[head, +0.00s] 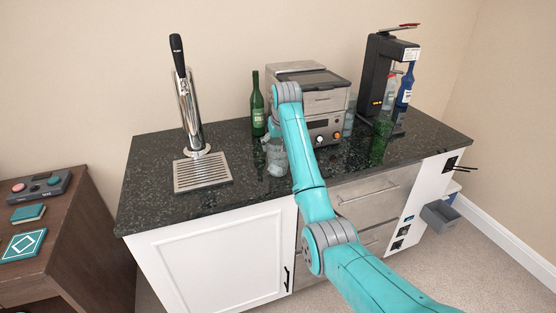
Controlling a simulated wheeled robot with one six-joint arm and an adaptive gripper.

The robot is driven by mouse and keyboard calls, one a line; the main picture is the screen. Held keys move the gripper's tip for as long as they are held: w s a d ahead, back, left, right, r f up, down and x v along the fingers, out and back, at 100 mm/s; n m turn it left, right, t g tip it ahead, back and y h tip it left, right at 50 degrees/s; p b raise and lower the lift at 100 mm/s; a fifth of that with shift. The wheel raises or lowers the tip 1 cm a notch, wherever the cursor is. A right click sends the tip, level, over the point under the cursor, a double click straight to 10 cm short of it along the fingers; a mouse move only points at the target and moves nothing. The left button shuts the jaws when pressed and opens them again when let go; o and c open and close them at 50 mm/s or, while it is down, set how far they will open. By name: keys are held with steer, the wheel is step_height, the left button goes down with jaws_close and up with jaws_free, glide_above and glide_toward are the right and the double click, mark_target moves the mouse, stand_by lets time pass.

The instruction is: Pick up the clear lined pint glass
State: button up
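A clear glass (276,162), seemingly the lined pint glass, stands on the dark counter in front of the steel appliance, partly hidden by my arm. Any lines on it are too small to make out. My gripper (270,142) points down at this glass, at its upper part. The fingers are small and partly covered by my arm, so I cannot tell whether they touch the glass or are open or shut. Another clear glass-like item (348,118) stands right of the appliance.
A green bottle (257,105) stands close behind my gripper, beside the steel appliance (326,103). A beer tap (188,105) and drip tray (202,172) are at left. A black machine (373,75) and blue bottle (405,90) are at right. The counter's front left (245,195) is clear.

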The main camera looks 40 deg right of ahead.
steer(key=shift+f, duration=0.1)
steer(key=shift+c, duration=1.4)
